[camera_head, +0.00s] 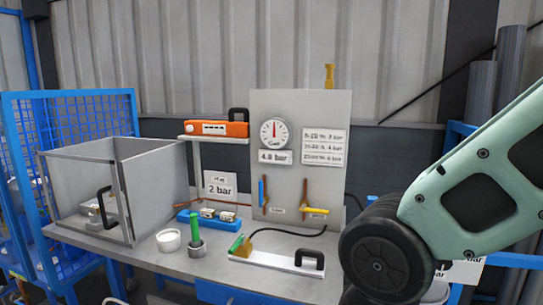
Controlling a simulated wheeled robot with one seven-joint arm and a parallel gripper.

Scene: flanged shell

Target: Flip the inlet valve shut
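A grey upright panel (342,125) stands at the back of the bench and carries two valves on short copper-coloured pipes. The left valve has a blue handle (261,192) that stands upright, along its pipe. The right valve has a yellow handle (316,211) that lies sideways, across its pipe. The small labels beside them are too small to read, so I cannot tell which is the inlet valve. A round gauge (274,132) sits above, over a "4.0 bar" plate. My arm comes in from the right, apart from the valves in the picture; my gripper is not in view.
A clear-walled box (75,190) with a black handle stands at left. An orange device (216,129) sits on a raised shelf. A white cup (168,240), a green-handled tool (195,230), a blue tray (183,216) and a white fixture (275,260) with a black handle occupy the bench front.

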